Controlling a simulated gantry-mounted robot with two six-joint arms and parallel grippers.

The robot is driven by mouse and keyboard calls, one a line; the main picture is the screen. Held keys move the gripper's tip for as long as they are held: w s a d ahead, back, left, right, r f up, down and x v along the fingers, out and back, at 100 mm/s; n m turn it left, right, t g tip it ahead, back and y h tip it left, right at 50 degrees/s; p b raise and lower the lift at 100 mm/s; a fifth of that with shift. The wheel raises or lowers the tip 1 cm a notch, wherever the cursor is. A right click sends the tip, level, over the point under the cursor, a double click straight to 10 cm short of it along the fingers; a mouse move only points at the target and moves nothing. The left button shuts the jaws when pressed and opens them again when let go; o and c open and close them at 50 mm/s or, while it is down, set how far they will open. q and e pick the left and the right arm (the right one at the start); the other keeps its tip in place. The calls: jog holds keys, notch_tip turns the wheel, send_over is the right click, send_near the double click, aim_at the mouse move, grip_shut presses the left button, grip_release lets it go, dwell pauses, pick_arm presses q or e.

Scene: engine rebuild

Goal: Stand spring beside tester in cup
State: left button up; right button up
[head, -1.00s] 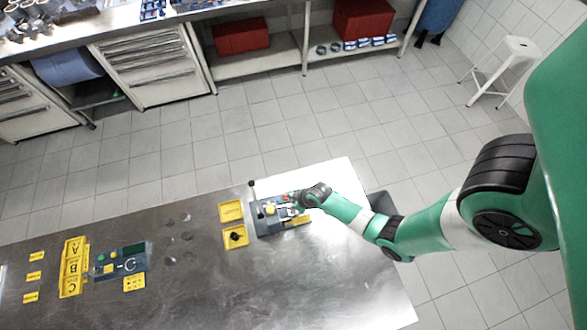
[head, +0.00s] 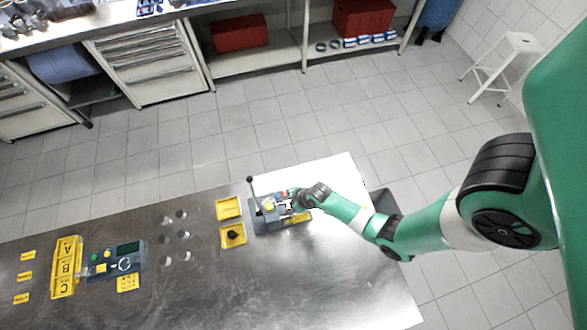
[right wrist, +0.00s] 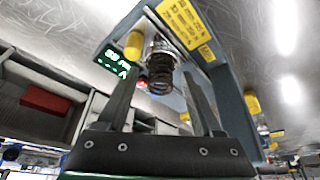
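The tester (head: 270,222) is a blue-grey bench device with a black-knobbed lever, near the right part of the metal table. My right gripper (head: 288,204) is at its right side in the head view. In the right wrist view, a dark coil spring (right wrist: 161,68) stands at the tester (right wrist: 228,85) between my gripper's two fingers (right wrist: 162,85). The fingers are spread, with gaps visible on both sides of the spring. The tester's green display (right wrist: 116,61) and a yellow knob (right wrist: 133,45) are close to it. The spring's seat is not clear. My left gripper is out of view.
Two yellow trays, one empty (head: 229,200) and one (head: 225,242) with a dark item, sit left of the tester. Several small round cups (head: 166,237) stand further left. A yellow A-B-C bin (head: 66,267) and a control device (head: 103,270) are at far left.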

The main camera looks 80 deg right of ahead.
jog(key=p+v, duration=0.4)
jog(key=v, duration=0.3)
jog(key=shift+r+p, duration=0.15)
jog(key=shift+p, duration=0.2)
jog(key=shift+s, duration=0.1)
dwell(0.4)
